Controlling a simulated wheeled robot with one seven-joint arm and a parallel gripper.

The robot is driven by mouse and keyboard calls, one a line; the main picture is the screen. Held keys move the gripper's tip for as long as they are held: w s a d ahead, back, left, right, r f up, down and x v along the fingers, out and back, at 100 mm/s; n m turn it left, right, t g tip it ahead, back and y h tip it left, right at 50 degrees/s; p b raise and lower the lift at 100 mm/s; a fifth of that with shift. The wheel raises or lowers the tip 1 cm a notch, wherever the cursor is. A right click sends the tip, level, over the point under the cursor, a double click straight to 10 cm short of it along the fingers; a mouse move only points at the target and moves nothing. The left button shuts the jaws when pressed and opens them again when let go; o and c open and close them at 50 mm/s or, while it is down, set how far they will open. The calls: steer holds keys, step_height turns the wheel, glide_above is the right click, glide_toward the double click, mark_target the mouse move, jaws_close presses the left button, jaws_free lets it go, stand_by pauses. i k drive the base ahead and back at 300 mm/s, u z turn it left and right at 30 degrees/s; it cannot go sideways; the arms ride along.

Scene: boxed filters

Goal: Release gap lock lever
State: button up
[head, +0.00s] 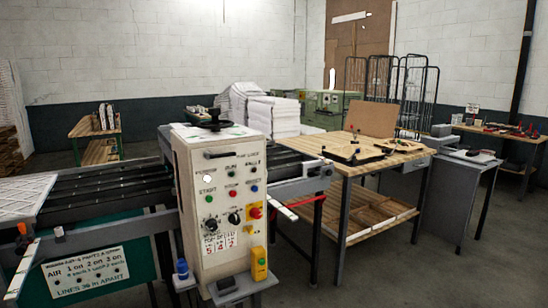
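I cannot make out which part is the gap lock lever. My gripper is not in view.
A lettered sign (87,270) hangs below. A wooden workbench (355,160) stands right. Open floor (430,270) lies at the front right.

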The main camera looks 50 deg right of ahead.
mark_target(207, 155)
steer(key=z, duration=0.9)
steer(key=i, duration=0.45)
steer(key=u, duration=1.25)
